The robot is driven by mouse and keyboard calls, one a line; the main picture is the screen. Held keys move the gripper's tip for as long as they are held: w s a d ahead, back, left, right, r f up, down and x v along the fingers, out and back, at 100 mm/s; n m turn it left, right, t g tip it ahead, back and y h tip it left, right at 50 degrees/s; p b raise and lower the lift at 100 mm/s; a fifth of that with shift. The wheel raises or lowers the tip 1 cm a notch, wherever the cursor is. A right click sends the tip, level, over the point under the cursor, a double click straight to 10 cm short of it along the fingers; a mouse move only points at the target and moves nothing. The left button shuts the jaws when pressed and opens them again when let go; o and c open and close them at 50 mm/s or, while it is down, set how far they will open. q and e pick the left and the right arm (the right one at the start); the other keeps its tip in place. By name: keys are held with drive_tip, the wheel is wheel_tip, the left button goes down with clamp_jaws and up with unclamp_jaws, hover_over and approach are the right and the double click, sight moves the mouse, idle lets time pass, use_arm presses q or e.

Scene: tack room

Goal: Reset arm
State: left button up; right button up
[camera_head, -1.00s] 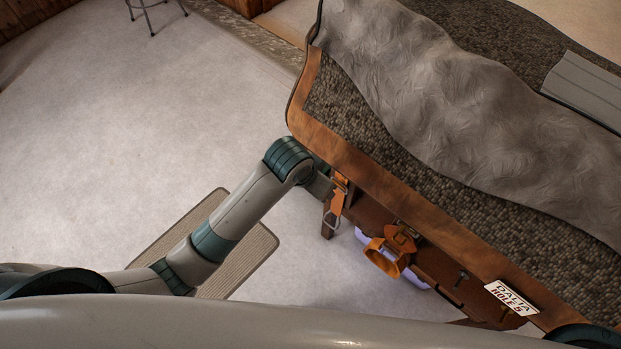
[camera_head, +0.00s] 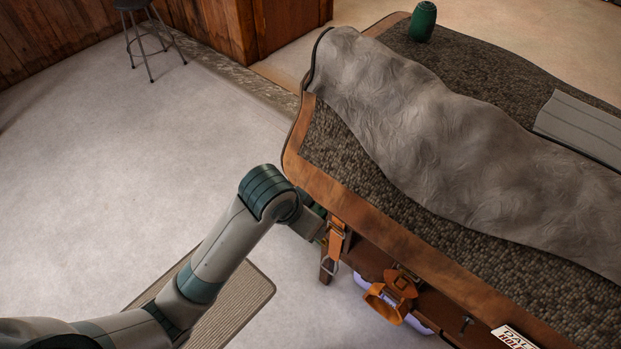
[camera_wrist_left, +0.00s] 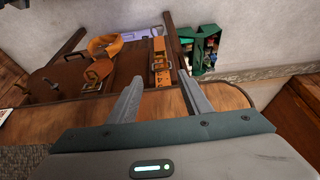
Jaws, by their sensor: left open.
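My left arm comes in from the lower left of the head view. Its gripper (camera_head: 315,226) is by the table's near left corner, close to a hanging orange strap (camera_head: 336,240) with a metal ring, and partly hidden there. In the left wrist view the two fingers of the left gripper (camera_wrist_left: 160,98) are apart with nothing between them. The orange strap (camera_wrist_left: 161,65) hangs beyond the fingertips there; I cannot tell whether they touch it. My right gripper is not in view.
A wood-edged table (camera_head: 375,212) with a rumpled grey cover (camera_head: 420,120) fills the right. A coiled orange strap (camera_head: 385,300) hangs from its side. A green container (camera_head: 423,22) stands at the back.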

use_arm(q)
drive_tip(key=s+a+f+n+y, duration=0.1)
drive_tip(key=s+a+f+n, duration=0.1)
drive_tip(key=s+a+f, duration=0.35)
drive_tip(key=s+a+f+n+y, duration=0.1)
drive_tip(key=s+a+f, duration=0.1)
drive_tip(key=s+a, duration=0.5)
drive_tip(key=s+a+f+n, duration=0.2)
drive_tip(key=s+a+f, duration=0.1)
drive_tip(key=s+a, duration=0.3)
wheel_tip(320, 180, down, 33)
drive_tip(key=s+g+b, duration=0.1)
drive_tip(key=s+b, duration=0.1)
drive_tip(key=b, duration=0.4)
drive_tip(key=s+a+f+b, duration=0.1)
drive_tip(key=s+f+b, duration=0.2)
drive_tip(key=s+f, duration=0.6)
drive_tip(key=s+a+f+g+b, duration=0.1)
drive_tip(key=s+f+b, duration=0.2)
drive_tip(key=s+f, duration=0.6)
wheel_tip(320, 180, down, 7)
drive_tip(key=shift+s+a+f+g+y, duration=0.15)
drive_tip(key=shift+s+a+g+y, duration=0.1)
drive_tip(key=shift+s+g+y, duration=0.1)
